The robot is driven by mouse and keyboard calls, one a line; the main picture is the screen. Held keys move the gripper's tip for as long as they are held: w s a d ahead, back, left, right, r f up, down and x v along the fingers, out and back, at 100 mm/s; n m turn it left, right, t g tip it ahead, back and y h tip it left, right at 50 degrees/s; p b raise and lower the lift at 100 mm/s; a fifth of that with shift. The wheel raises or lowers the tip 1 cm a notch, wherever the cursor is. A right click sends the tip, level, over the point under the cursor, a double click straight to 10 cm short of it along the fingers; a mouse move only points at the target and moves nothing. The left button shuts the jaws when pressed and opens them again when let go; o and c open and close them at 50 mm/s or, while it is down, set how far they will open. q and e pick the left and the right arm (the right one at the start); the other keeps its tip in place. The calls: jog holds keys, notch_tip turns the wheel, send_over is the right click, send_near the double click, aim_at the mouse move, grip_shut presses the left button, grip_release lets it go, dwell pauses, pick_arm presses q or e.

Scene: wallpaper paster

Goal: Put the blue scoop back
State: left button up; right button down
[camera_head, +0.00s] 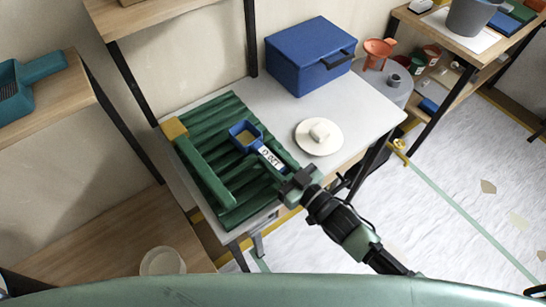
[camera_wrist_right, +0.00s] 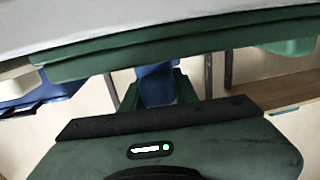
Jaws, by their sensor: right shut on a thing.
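The blue scoop (camera_head: 238,128) is over the green ribbed mat (camera_head: 225,108) on the grey table. Its open pan points to the far left and its handle, with a white label (camera_head: 271,158), runs toward my right gripper (camera_head: 285,176). The right gripper is shut on the handle's near end. In the right wrist view, part of the blue scoop (camera_wrist_right: 156,86) shows between the green fingers. I cannot tell whether the scoop touches the mat. My left gripper is out of view.
A green bar with a yellow end (camera_head: 200,165) lies along the mat's left side. A white plate (camera_head: 318,137) and a blue box (camera_head: 309,56) stand right and behind. A teal scoop-like object (camera_head: 25,85) is on the left shelf. The table's right front is clear.

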aim_at(286, 172)
jog(key=shift+f, duration=0.15)
jog(key=c, duration=1.1)
grip_release()
jog(key=shift+f, duration=0.1)
jog(key=shift+f+b, duration=0.1)
jog(key=shift+b, duration=0.35)
jog(key=v, duration=0.4)
jog(key=b+v, duration=0.1)
jog(key=v, duration=0.2)
jog(key=shift+s+d+r, duration=0.25)
jog(key=shift+d, duration=0.05)
